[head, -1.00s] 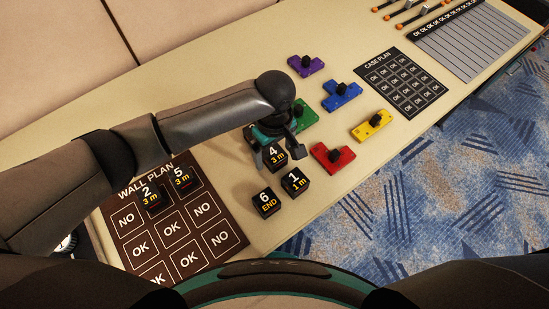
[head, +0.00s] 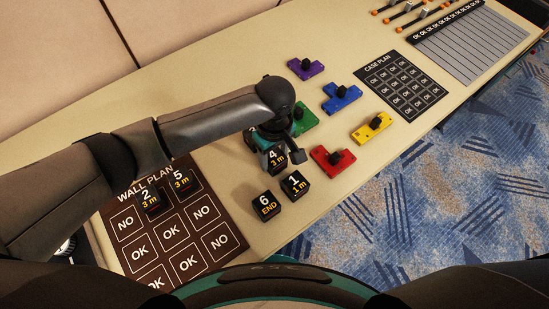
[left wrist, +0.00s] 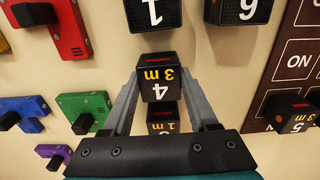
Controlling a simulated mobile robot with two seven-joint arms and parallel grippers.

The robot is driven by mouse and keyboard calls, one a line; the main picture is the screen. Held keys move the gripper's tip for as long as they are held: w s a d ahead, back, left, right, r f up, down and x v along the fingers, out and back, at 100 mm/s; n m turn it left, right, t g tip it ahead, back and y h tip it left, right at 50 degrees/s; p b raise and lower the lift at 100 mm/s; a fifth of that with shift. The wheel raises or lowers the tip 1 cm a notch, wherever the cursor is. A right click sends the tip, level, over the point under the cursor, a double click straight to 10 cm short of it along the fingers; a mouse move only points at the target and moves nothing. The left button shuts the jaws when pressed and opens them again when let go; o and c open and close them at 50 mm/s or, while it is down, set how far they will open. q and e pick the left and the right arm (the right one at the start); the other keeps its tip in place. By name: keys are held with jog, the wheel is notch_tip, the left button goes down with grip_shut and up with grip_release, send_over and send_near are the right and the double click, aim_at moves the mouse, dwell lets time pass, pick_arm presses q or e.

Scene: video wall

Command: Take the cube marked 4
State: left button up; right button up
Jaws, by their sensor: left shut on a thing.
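The black cube marked 4 (head: 277,159), with "3 m" in yellow, is between the fingers of my left gripper (head: 281,154). In the left wrist view the gripper (left wrist: 160,88) is shut on this cube (left wrist: 158,85), one grey finger on each side. I cannot tell whether the cube is clear of the table. My right gripper is out of view.
Cubes 1 (head: 295,185) and 6 (head: 265,205) stand just in front. Another cube (left wrist: 163,122) sits behind, partly hidden. Cubes 2 (head: 150,198) and 5 (head: 182,180) stand on the wall plan (head: 205,215). Red (head: 330,162) and green (head: 308,121) blocks lie close on the right.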

pick_arm(q)
jog(key=shift+c, duration=1.2)
